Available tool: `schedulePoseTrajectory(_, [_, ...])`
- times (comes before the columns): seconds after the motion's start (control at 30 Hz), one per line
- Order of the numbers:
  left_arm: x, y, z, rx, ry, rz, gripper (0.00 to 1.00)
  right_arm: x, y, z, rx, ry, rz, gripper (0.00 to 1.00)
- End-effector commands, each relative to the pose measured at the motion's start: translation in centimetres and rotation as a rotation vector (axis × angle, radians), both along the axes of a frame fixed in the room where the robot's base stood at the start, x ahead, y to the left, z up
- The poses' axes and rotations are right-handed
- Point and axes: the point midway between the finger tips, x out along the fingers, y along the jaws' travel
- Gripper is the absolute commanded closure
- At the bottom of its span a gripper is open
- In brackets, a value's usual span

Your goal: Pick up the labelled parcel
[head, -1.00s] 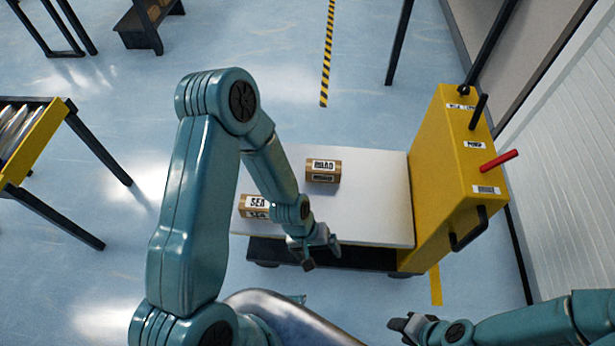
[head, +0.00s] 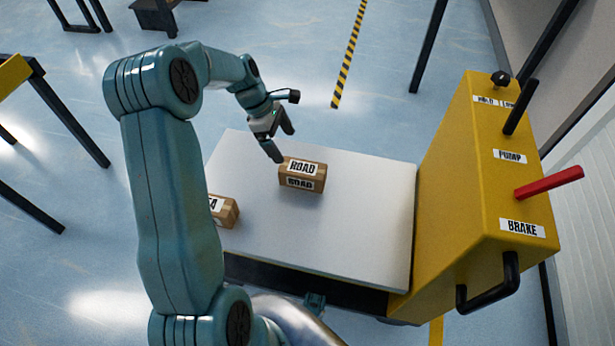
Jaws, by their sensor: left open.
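A brown parcel labelled ROAD (head: 302,175) sits on the white top of the cart (head: 350,240), near its far edge. A second brown parcel (head: 226,213) sits at the left of the top, partly hidden behind my left arm; only the end of its label shows, ending in A. My left gripper (head: 282,147) is open and empty, just beyond and above the ROAD parcel's far left corner. One fingertip looks very close to that corner; I cannot tell whether it touches. My right gripper is not in view.
A yellow housing (head: 470,190) stands at the cart's right end, with a red lever (head: 548,183), black levers, a black handle and labels including PUMP and BRAKE. A yellow-edged conveyor (head: 12,75) is at the far left. The right half of the cart top is clear.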

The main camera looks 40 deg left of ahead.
Motion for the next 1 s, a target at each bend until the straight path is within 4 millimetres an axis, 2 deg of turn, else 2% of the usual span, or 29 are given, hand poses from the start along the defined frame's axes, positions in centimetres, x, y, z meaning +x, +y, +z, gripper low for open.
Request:
schedulePoseTrajectory(0.03, [-0.1,-0.5,-1.5,-0.005,0.005,-0.003,0.06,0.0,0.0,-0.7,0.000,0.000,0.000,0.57])
schedulePoseTrajectory(0.1, [0.0,-1.1,-3.1,-0.004,0.005,-0.004,0.06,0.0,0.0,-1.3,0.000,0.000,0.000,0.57])
schedulePoseTrajectory(0.3, [0.6,-2.6,-7.2,-0.002,0.003,-0.006,0.06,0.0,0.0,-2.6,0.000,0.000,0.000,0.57])
schedulePoseTrajectory(0.4, [0.9,-3.2,-8.3,-0.001,0.002,-0.006,0.06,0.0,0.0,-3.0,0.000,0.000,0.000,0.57])
schedulePoseTrajectory(0.67, [1.7,-4.0,-9.8,0.000,0.001,-0.009,0.06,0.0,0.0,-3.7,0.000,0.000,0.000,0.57])
schedulePoseTrajectory(0.9, [3.1,-5.5,-13.2,-0.001,0.002,-0.008,0.06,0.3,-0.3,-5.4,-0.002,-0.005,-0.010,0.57])
schedulePoseTrajectory(1.0, [3.4,-5.7,-13.6,0.000,0.000,-0.008,0.06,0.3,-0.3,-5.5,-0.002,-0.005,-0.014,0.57])
